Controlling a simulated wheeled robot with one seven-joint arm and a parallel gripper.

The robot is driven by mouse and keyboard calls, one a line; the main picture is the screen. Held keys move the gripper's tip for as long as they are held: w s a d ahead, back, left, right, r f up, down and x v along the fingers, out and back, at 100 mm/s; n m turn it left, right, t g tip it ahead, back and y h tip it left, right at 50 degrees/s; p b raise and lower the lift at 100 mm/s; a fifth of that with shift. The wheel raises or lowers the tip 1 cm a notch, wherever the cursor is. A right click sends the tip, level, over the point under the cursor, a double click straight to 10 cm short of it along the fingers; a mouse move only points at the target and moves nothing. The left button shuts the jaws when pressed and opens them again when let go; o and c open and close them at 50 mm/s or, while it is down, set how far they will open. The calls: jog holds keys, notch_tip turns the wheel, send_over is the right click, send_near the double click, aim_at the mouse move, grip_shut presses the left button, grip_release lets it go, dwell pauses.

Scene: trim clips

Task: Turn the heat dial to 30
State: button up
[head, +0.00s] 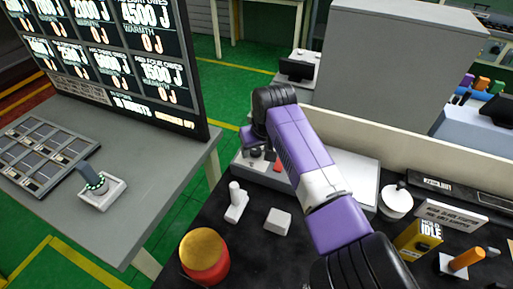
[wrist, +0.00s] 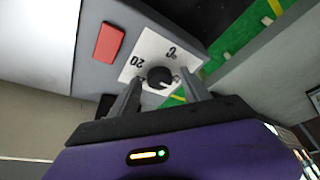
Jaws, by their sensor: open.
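The heat dial (wrist: 160,77) is a round black knob with a small white mark on a white plate (wrist: 150,50). The plate carries "20" and a "°C" sign, upside down in the wrist view. Other markings are partly covered by my fingers, and I cannot read the setting. My gripper (wrist: 159,82) is open, with one finger on each side of the knob. I cannot tell whether either finger touches it. In the head view my purple arm reaches over the pale device (head: 250,166) and hides part of it.
A red block (wrist: 109,42) sits beside the dial plate; it also shows in the head view (head: 278,167). A red and gold button (head: 204,254), a white lever (head: 236,203) and a yellow box (head: 417,238) stand on the dark table. A large display board (head: 110,60) stands left.

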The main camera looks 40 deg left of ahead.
grip_shut()
dwell(0.3)
